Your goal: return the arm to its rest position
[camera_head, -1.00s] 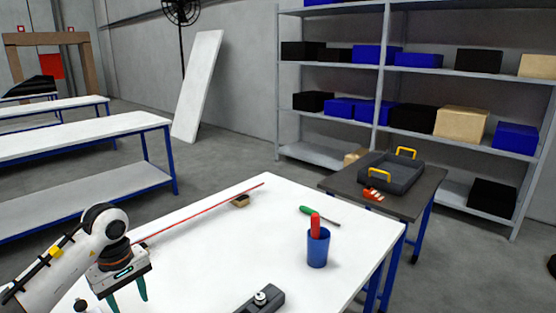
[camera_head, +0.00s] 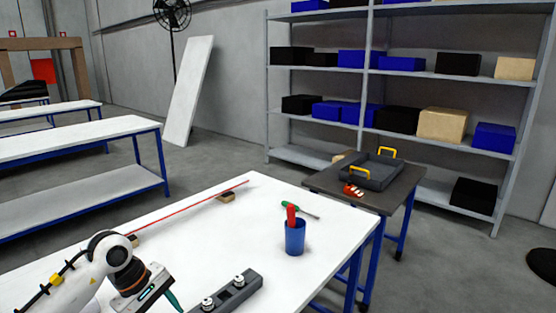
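My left arm comes in at the bottom left in the head view. My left gripper (camera_head: 160,304) hangs at the bottom edge over the near left part of the white table (camera_head: 205,240). One teal finger shows at the right end of its body, and the other is cut off by the frame. The visible finger stands out at the end of the body, as when the fingers were apart, and nothing shows held. My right arm and gripper are not in view.
On the table are a dark grey block with silver knobs (camera_head: 233,292), a blue cup (camera_head: 295,238) holding a red-handled tool, a green screwdriver (camera_head: 312,216) and a red rod (camera_head: 190,208) on small wooden blocks. A side table (camera_head: 385,203) holds a black tray (camera_head: 372,172). Shelves stand behind.

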